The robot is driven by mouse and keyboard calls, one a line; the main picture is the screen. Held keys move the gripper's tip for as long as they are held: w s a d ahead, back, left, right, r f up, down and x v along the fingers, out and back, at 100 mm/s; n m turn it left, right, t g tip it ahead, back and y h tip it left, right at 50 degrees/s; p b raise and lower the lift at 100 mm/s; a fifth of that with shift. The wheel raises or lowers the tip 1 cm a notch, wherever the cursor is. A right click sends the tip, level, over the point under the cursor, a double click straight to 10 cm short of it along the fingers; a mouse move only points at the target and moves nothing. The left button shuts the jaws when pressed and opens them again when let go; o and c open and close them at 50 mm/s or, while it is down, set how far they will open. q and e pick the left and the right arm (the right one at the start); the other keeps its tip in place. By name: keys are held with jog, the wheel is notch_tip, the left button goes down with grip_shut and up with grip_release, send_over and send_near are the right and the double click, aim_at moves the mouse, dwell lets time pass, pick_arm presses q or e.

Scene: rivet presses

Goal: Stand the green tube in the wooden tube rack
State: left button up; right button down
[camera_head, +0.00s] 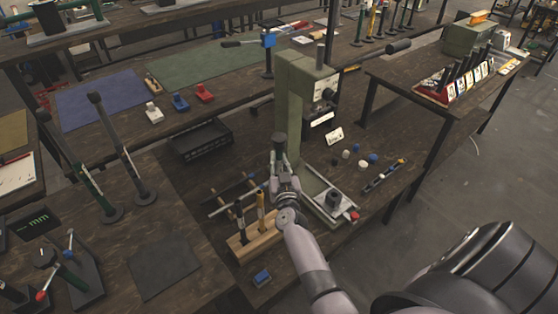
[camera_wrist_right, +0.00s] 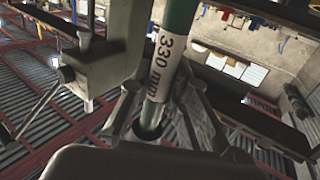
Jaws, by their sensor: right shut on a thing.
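My right gripper (camera_head: 283,176) is above and just right of the wooden tube rack (camera_head: 262,243) in the head view. In the right wrist view, it is shut on the green tube (camera_wrist_right: 180,22), which has a white "330 mm" label (camera_wrist_right: 163,65) and runs between the fingers. In the head view, the held tube is hard to pick out against the green press. The rack holds a dark tube (camera_head: 240,215) and a yellow tube (camera_head: 261,203) upright; its right part is partly hidden by my arm. My left gripper is not in view.
A green press (camera_head: 290,100) stands just behind my right gripper. A light rod (camera_head: 222,208) lies beyond the rack. A small blue block (camera_head: 262,277) lies in front of it. A black tray (camera_head: 202,140) and tall rods (camera_head: 120,150) are to the left.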

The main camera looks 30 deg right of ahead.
aim_at(280, 171)
notch_tip(280, 171, down, 3)
jog(key=shift+f+b, duration=0.1)
jog(key=shift+b, duration=0.95)
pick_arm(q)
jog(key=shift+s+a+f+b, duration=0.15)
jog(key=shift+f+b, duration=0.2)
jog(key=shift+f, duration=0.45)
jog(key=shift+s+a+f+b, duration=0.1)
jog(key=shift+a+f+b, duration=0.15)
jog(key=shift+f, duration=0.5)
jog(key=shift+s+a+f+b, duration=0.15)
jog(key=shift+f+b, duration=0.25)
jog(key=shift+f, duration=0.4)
pick_arm(e)
jog(key=shift+f, duration=1.2)
pick_arm(q)
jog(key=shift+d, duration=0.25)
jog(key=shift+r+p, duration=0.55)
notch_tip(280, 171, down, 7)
jog(key=b, duration=0.7)
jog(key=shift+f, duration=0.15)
pick_arm(e)
notch_tip(280, 171, down, 9)
jog(key=shift+r, duration=0.15)
jog(key=c, duration=1.4)
grip_release()
jog(key=shift+c, duration=0.2)
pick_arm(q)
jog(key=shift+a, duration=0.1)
